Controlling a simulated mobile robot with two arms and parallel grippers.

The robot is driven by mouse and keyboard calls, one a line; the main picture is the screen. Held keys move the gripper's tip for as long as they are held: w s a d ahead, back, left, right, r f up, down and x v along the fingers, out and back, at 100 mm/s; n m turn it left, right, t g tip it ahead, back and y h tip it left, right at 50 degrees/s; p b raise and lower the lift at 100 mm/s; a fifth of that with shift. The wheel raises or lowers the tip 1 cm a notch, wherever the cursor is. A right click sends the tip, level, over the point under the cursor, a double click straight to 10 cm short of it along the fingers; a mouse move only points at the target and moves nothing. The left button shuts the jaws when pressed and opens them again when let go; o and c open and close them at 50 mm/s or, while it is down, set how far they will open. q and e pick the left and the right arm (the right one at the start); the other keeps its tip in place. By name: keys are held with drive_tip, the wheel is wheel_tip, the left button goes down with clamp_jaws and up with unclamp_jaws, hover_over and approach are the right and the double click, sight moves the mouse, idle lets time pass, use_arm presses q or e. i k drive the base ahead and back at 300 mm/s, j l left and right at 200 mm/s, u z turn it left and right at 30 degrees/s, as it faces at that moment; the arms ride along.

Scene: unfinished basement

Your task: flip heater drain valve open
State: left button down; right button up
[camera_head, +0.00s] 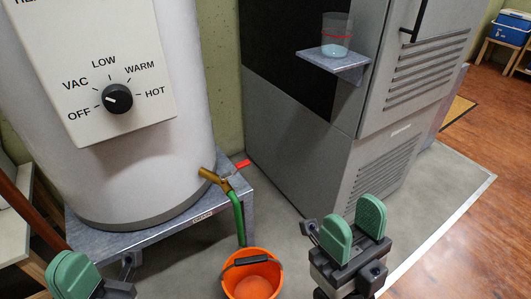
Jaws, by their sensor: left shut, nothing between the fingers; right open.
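The water heater (150,160) is a white tank on a grey metal stand (130,240). Its brass drain valve (211,176) sticks out low on the right side, with a red lever (243,164) pointing right. A green hose (238,215) runs down from the valve to an orange bucket (262,282) on the floor. My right gripper (355,230) is open and empty, right of the bucket and apart from the valve. My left gripper (72,275) is shut and empty at the bottom left, in front of the stand.
A grey furnace cabinet (320,165) stands right of the heater, with a small shelf (340,64) holding a glass beaker (336,35). The heater's control dial (117,99) faces me. A blue cooler (512,27) sits far right.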

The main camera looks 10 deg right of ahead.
sight(244, 164)
drive_tip(key=i+l+z, duration=0.15)
drive_tip(key=l, duration=1.35)
drive_tip(key=i+l+z, duration=0.1)
drive_tip(key=i, duration=0.3)
drive_tip(key=i+l, duration=0.1)
drive_tip(key=i, duration=0.3)
drive_tip(key=l+z, duration=0.05)
